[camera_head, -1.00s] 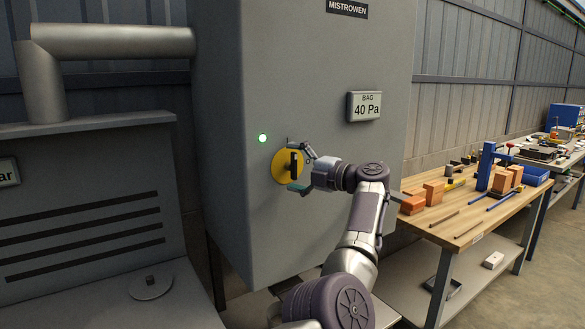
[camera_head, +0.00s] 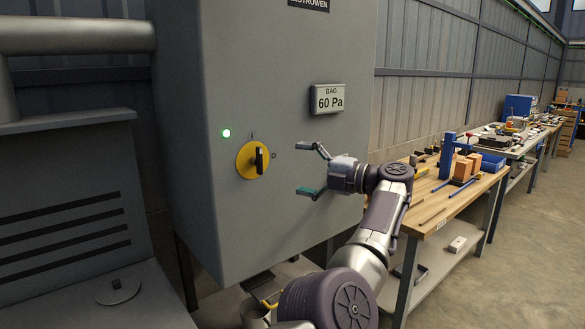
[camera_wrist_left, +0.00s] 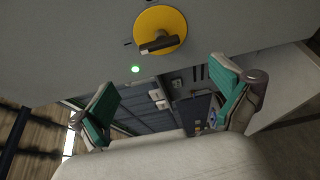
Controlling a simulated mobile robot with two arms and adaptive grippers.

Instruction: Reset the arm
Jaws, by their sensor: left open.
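My left gripper (camera_head: 308,169) is open and empty in the head view. It stands to the right of the yellow dial with a black handle (camera_head: 252,160) on the grey cabinet (camera_head: 290,60), clear of it. In the left wrist view the open fingers of my left gripper (camera_wrist_left: 168,103) show with nothing between them, and the yellow dial (camera_wrist_left: 160,22) is beyond them at the top. A green lamp (camera_head: 226,133) glows at the dial's upper left. My right gripper is not in view.
A wooden workbench (camera_head: 440,205) with orange blocks (camera_head: 467,166) and a blue tool stand (camera_head: 447,155) is at the right. A grey machine with slots (camera_head: 60,220) stands at the left. Open floor (camera_head: 520,250) lies at the lower right.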

